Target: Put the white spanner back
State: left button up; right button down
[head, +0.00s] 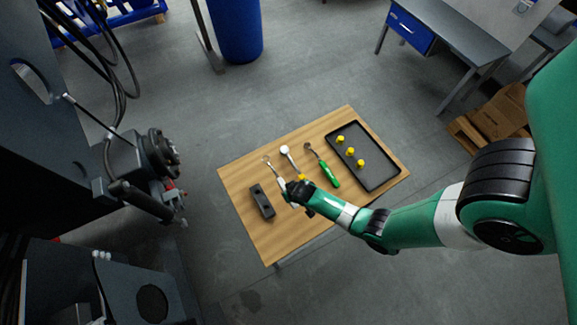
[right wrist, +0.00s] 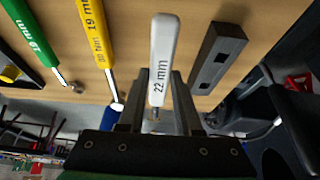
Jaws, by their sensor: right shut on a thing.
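The white spanner (right wrist: 162,65), marked 22 mm, is between the fingers of my right gripper (right wrist: 158,105) in the right wrist view. My right gripper is shut on it. In the head view the white spanner (head: 281,185) shows beside my right gripper (head: 295,190), over the front part of the wooden table. Its handle is partly hidden by the gripper there. I cannot tell whether it still touches the table. My left gripper is not in view.
A yellow spanner (right wrist: 96,30) and a green spanner (head: 328,173) lie right of the white one on the wooden table (head: 240,176). A black block with holes (head: 262,201) lies left. A black tray (head: 376,175) holding yellow pieces (head: 350,151) is at the right.

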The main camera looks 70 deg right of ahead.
notch_tip(320, 180, down, 6)
jog(key=b, duration=0.4)
jog(key=shift+b, duration=0.4)
jog(key=c, duration=0.5)
grip_release()
jog(key=p+v, duration=1)
jog(key=v, duration=0.1)
jog(key=shift+s+a+r, duration=0.1)
jog(key=shift+r, duration=0.2)
jog(key=shift+f, duration=0.1)
